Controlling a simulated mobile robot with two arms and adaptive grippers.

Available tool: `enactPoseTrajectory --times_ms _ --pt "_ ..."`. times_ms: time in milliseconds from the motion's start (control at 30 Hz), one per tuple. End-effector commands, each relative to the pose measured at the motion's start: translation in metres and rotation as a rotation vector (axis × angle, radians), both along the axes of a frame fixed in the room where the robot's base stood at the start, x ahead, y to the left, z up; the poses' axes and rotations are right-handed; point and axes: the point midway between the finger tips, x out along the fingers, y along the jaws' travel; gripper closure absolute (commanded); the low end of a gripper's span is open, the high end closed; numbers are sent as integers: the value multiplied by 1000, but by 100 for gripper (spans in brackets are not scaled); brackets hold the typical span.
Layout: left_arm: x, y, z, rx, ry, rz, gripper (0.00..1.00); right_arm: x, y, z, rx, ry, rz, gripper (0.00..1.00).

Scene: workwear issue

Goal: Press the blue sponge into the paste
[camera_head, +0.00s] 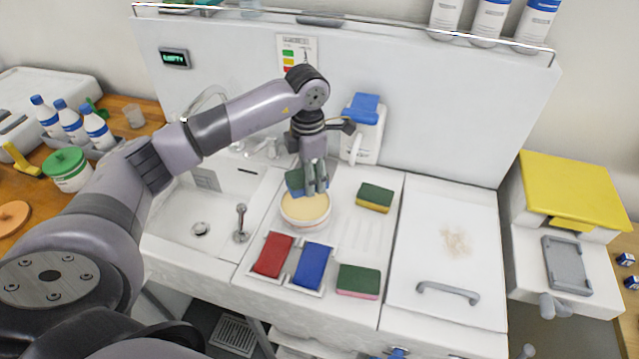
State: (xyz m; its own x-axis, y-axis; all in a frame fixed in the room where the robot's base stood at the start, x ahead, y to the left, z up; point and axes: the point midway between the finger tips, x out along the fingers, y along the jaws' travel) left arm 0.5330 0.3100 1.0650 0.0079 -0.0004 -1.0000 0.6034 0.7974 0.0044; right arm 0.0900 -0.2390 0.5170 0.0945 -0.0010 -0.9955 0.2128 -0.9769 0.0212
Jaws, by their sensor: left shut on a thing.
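My left gripper (317,188) points down over the counter and is shut on the blue sponge (295,183), which shows partly behind and to the left of the fingers. The paste (303,206) is pale yellow and fills a round white tub (305,224) with a thin reddish band. The sponge is at the tub's back edge in the picture. I cannot tell whether it touches the paste, as the fingers and sponge hide that part. My right gripper is not in view.
Green-topped sponges lie right of the tub (375,196) and in front (358,280). Red (273,255) and blue (313,266) pads sit in a white tray. The sink (190,215) is left; a white board with a stain (455,240) is right. A blue-topped dispenser (364,130) stands behind.

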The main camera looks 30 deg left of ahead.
Motion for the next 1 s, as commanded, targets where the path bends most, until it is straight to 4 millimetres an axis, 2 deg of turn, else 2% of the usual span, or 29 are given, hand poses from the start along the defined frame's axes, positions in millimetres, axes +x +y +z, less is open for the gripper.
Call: enactPoseTrajectory --times_ms 100,200,467,800,1000 --pt "2 7 -1 -1 9 111 75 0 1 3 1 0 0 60" --pt "3 10 -4 0 10 149 75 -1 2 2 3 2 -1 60" --pt "3 10 -20 0 10 153 75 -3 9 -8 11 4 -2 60" --pt "3 10 -55 0 10 151 75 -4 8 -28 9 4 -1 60" --pt "3 10 -63 1 10 151 75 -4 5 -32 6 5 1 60"
